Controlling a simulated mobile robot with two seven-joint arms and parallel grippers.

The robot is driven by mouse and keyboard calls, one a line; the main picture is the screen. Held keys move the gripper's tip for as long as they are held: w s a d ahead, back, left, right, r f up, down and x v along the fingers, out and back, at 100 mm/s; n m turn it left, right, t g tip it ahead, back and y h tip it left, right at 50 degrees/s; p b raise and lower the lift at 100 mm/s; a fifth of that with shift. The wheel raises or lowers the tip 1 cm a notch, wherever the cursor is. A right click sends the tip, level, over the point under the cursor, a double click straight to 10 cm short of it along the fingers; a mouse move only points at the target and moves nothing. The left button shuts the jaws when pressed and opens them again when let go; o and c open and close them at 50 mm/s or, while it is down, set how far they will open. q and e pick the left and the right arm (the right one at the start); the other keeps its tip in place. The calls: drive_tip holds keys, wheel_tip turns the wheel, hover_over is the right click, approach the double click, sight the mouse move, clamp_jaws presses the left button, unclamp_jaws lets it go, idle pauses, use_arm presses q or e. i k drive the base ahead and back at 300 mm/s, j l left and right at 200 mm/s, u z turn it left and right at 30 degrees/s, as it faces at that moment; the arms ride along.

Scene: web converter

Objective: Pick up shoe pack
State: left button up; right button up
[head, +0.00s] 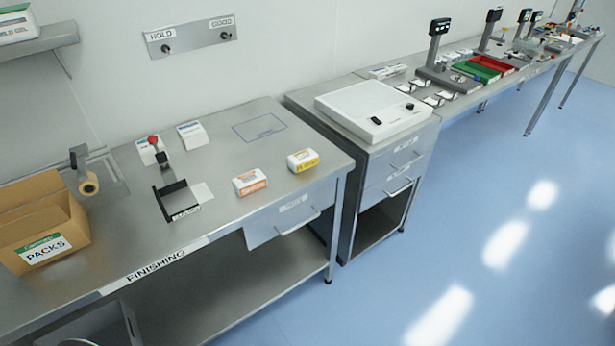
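Two small white packs lie near the front edge of the metal finishing bench (240,130). One pack has an orange label (250,182); its print is too small to read surely, so I cannot confirm that it is the shoe pack. The other pack has a yellow label (303,161) and lies to its right and a little farther back, apart from it. Neither of my grippers is in view.
A cardboard box marked PACKS (46,249) stands at the bench's left. A black fixture with a red knob (172,190) stands left of the packs. A white device (372,108) sits on the drawer unit at right.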

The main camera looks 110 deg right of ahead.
sight(246, 183)
drive_tip(key=k+l+z, duration=0.1)
drive_tip(key=z, duration=3.5)
